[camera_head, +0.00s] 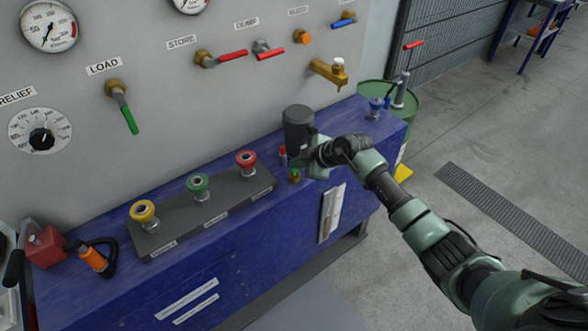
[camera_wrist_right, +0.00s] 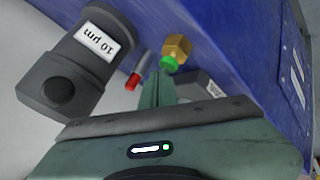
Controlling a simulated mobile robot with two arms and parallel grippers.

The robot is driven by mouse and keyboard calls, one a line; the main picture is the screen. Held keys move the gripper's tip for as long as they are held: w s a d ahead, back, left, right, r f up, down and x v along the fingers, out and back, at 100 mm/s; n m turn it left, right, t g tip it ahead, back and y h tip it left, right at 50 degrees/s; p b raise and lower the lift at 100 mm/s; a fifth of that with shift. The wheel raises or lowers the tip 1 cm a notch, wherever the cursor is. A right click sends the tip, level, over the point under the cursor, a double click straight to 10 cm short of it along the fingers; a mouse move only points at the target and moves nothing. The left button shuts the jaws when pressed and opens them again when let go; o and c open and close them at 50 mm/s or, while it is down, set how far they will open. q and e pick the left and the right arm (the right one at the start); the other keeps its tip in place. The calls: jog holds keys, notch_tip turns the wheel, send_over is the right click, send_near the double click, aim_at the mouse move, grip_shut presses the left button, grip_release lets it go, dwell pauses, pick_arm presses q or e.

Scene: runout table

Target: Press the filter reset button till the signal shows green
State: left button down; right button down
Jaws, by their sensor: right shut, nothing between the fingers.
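A dark grey filter housing (camera_head: 298,122) stands on the blue bench; in the right wrist view it (camera_wrist_right: 97,60) carries a "10 µm" label. Beside it are a small grey cylinder with a red end (camera_wrist_right: 132,82) and a brass hex fitting with a green end (camera_wrist_right: 168,63). In the head view the red end (camera_head: 283,151) and green end (camera_head: 294,176) sit close to my right gripper (camera_head: 306,159). I cannot tell which is the button. My right gripper (camera_wrist_right: 157,88) is shut and empty, its tips near both; contact is unclear. My left gripper is out of view.
A grey panel with yellow, green (camera_head: 199,186) and red push knobs lies left on the blue bench (camera_head: 210,275). The wall behind has gauges and valve levers (camera_head: 122,108). A green drum (camera_head: 408,107) stands behind the bench's right end. Open floor lies to the right.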

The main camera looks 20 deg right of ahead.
aim_at(297, 171)
jog(key=shift+f, duration=0.35)
jog(key=shift+r, duration=0.1)
dwell(0.4)
jog(key=shift+r+p, duration=0.85)
jog(key=shift+p, duration=0.2)
notch_tip(297, 171, up, 5)
jog(key=p, duration=0.5)
jog(key=shift+r+p, duration=0.1)
jog(key=shift+p, duration=0.25)
